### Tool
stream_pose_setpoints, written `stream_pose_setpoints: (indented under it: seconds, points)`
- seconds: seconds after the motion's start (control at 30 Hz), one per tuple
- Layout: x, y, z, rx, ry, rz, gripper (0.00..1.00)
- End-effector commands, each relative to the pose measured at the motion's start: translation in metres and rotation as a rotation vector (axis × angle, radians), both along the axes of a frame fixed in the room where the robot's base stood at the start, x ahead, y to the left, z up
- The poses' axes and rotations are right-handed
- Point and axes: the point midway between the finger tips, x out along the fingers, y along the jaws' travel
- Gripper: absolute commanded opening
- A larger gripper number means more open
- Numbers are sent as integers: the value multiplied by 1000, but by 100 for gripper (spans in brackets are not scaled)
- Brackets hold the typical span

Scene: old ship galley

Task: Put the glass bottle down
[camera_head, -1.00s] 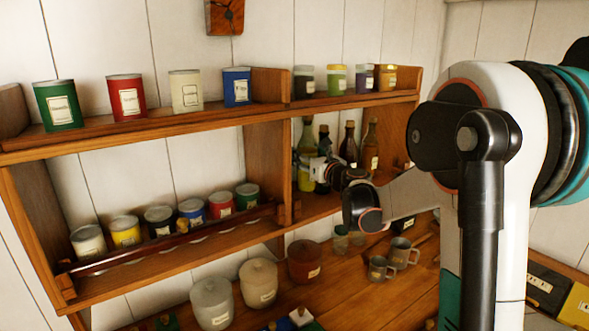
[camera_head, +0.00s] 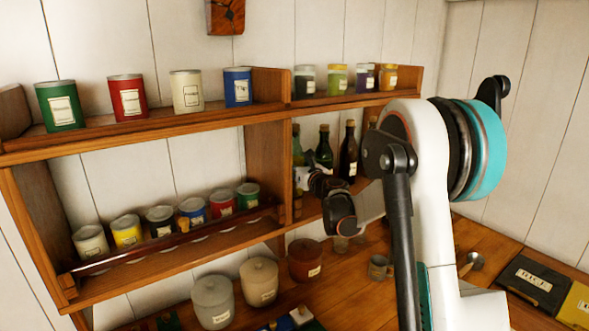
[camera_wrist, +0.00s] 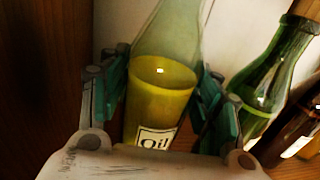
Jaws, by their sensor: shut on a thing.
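The glass bottle (camera_wrist: 160,100) is clear, holds yellow oil and has a label reading "Oil". In the wrist view it stands between the green finger pads of my gripper (camera_wrist: 165,80), which is shut on it from both sides. In the head view my gripper (camera_head: 312,182) is inside the right shelf bay, close to the upright divider.
A green bottle (camera_head: 324,148) and a dark brown bottle (camera_head: 348,150) stand just right of the gripper. The wooden divider (camera_head: 268,175) is close on the left. Cans line the left shelves. Crocks and a metal mug (camera_head: 379,267) stand on the counter (camera_head: 350,300) below.

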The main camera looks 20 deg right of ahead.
Motion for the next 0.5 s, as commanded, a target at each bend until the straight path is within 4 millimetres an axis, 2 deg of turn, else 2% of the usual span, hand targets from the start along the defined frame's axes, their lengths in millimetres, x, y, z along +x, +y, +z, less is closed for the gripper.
stream_pose_setpoints:
  seconds: [0.13,0.5]
  points:
    - [3,1,-15,1,0,0,7]
    - [4,1,-20,0,0,0,7]
